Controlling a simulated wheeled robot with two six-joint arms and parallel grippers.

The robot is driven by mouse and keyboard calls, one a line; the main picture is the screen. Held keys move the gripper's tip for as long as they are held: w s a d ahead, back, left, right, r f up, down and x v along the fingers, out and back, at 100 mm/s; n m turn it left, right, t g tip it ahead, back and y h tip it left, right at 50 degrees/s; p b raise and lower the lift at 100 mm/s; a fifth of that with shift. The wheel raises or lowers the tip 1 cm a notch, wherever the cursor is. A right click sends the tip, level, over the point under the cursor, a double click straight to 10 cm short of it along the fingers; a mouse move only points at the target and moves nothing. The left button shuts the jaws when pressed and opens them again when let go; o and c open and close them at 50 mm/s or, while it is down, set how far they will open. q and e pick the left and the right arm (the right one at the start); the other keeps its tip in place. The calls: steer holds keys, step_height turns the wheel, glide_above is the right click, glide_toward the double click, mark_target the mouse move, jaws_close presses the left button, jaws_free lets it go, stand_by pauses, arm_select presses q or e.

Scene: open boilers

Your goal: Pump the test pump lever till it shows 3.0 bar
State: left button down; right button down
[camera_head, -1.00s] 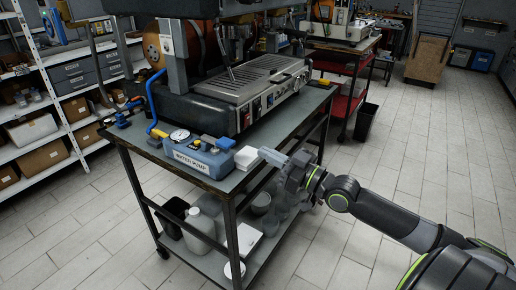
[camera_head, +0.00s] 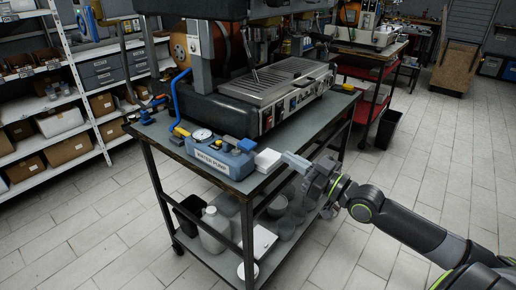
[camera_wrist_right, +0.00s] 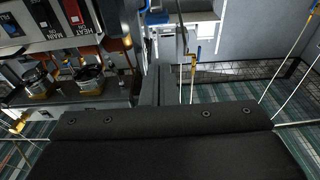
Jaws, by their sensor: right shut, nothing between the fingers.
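The test pump (camera_head: 218,162) is a blue-grey box labelled "WATER PUMP" at the near corner of the dark bench top. Its round white dial gauge (camera_head: 202,134) sits on top; the reading is too small to make out. A blue handle-like part (camera_head: 245,145) is at its right end; I cannot tell whether it is the lever. A white block (camera_head: 268,160) is just right of the pump. My right gripper (camera_head: 287,157) is shut and empty beside this block, at the bench edge. Its dark fingers (camera_wrist_right: 162,84) show together in the right wrist view. My left gripper is not in view.
An espresso machine (camera_head: 270,90) stands on the bench behind the pump. A blue hose (camera_head: 176,95) runs down from it to the pump. Jugs (camera_head: 213,228) and containers fill the lower shelf. Shelving (camera_head: 70,90) is at left.

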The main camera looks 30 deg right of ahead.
stand_by(0.5)
step_height(320, 180, up, 8)
steer(key=w+g+h+p, duration=0.1)
steer(key=g+p, duration=0.3)
steer(key=p, duration=0.4)
steer(key=shift+w+a+f+h, duration=0.15)
steer(key=shift+w+a+h, duration=0.25)
steer(key=shift+w, duration=0.1)
